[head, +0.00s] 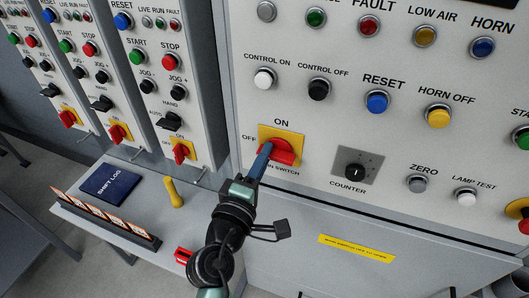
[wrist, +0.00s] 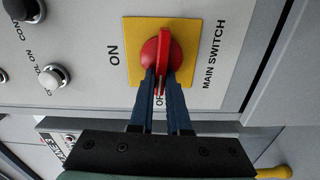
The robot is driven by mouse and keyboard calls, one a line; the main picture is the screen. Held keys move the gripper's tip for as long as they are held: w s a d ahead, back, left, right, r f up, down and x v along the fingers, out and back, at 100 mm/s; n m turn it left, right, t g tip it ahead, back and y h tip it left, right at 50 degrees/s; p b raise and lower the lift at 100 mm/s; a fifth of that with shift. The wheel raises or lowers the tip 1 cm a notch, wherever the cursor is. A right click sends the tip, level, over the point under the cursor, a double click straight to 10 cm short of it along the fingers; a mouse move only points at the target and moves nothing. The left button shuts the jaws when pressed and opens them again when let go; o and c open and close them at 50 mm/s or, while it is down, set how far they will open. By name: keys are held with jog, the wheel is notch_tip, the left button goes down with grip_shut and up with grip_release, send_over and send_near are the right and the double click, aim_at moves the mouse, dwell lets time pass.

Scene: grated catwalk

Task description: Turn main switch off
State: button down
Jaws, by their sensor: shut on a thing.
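The main switch is a red rotary handle (head: 283,155) on a yellow plate (head: 293,135) in the panel. ON is printed above it, OFF to its left and MAIN SWITCH below, partly covered by my gripper. My gripper (head: 264,150) reaches up from below and is shut on the handle. In the wrist view the two dark blue fingers (wrist: 161,78) pinch the lower end of the red handle (wrist: 163,48), one on each side. The handle's bar lies in line with the OFF label, which shows partly between the fingers.
Push buttons such as the white control-on button (head: 264,79) sit above. Lower left, a shelf holds a blue shift log (head: 111,185), a yellow-handled item (head: 174,193) and a row of cards (head: 105,222).

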jog(key=shift+f+n, duration=0.1)
jog(key=shift+n, duration=0.4)
jog(key=c, duration=0.9)
grip_release()
jog(key=b+v, duration=0.3)
jog(key=v, duration=1)
